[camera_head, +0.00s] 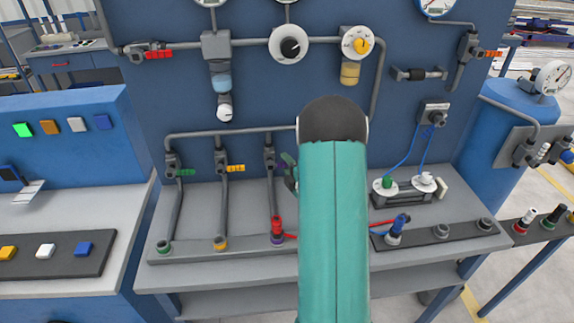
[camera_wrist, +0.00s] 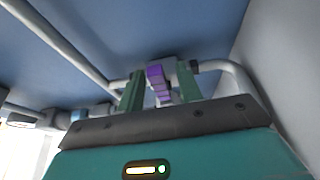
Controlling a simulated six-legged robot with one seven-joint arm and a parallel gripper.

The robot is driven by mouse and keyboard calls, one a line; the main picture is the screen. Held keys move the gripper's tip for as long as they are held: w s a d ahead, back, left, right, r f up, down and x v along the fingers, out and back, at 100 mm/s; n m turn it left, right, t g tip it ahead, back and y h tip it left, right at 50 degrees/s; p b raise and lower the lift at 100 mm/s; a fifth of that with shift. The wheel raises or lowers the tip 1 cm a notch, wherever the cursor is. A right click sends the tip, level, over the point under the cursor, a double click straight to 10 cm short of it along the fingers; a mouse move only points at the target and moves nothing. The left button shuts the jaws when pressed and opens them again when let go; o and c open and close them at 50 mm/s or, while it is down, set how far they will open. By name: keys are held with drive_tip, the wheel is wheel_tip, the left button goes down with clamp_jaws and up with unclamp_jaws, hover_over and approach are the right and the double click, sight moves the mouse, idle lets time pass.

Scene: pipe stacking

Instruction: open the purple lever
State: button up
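The purple lever (camera_wrist: 157,78) shows in the wrist view, in front of a grey valve on a pipe. My gripper (camera_wrist: 160,88) has one green finger on each side of the lever. The fingers stand apart, with a gap visible on the right side of the lever; I see no clear grip on it. In the head view my gripper (camera_head: 290,172) is mostly hidden behind my teal arm, close to the third valve (camera_head: 270,157) from the left. The purple lever cannot be made out in the head view.
Green (camera_head: 185,173) and orange (camera_head: 235,168) levers sit on neighbouring pipes to the left. A red fitting (camera_head: 277,226) stands at the foot of the third pipe, above a purple ring. A blue panel (camera_head: 300,90) rises behind. A gauge unit (camera_head: 403,186) stands right of my arm.

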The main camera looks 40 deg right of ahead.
clamp_jaws()
